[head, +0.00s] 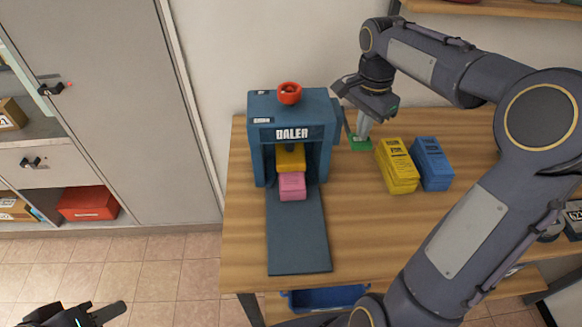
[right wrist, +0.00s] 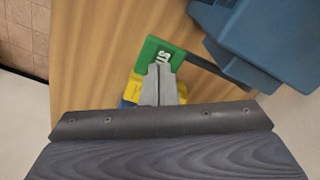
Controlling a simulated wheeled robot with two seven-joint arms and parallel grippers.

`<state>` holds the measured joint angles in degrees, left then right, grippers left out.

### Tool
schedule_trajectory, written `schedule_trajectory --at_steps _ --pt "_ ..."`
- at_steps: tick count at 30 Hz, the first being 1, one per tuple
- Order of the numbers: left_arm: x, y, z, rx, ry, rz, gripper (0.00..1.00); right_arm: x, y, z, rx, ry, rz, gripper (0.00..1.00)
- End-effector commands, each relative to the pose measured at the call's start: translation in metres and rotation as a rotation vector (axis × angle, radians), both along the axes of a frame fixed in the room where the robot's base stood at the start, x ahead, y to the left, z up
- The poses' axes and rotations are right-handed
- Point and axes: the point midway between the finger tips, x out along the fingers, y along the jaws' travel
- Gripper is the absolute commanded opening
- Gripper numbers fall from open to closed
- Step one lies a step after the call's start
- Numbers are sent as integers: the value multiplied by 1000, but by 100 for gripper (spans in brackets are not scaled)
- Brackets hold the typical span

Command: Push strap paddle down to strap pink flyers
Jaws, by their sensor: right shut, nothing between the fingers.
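The blue baler (head: 293,132) stands on the wooden table. A yellow block (head: 291,158) inside it sits on a stack of pink flyers (head: 292,187). The green strap paddle (head: 361,144) is low at the baler's right side. In the right wrist view the paddle (right wrist: 160,48) joins a dark bar running to the baler. My right gripper (head: 362,134) is shut and empty, pointing down with its fingertips over the paddle; whether they touch it is unclear. My left gripper (head: 108,313) is partly cut off at the bottom left, away from the table.
Yellow flyers (head: 398,166) and blue flyers (head: 432,163) stand in stacks right of the paddle. A red knob (head: 289,93) tops the baler. A dark feed plate (head: 298,238) extends forward from it. A grey cabinet (head: 108,100) is at left. My right arm covers the table's right part.

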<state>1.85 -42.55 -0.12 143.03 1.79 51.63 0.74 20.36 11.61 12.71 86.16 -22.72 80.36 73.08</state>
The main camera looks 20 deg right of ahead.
Motion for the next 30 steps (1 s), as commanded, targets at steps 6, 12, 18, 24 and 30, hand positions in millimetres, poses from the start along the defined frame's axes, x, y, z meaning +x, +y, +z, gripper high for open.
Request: schedule_trajectory --at_steps 6,12,18,24,30 --pt "0 0 25 0 0 0 36 0 0 27 0 -1 0 0" --pt "0 0 43 0 0 0 36 0 0 48 0 0 0 0" --pt "0 0 57 0 0 0 36 0 0 63 0 0 0 0" --pt "0 0 55 0 0 0 36 0 0 61 0 0 0 0" --pt "0 0 55 0 0 0 36 0 0 61 0 0 0 0"
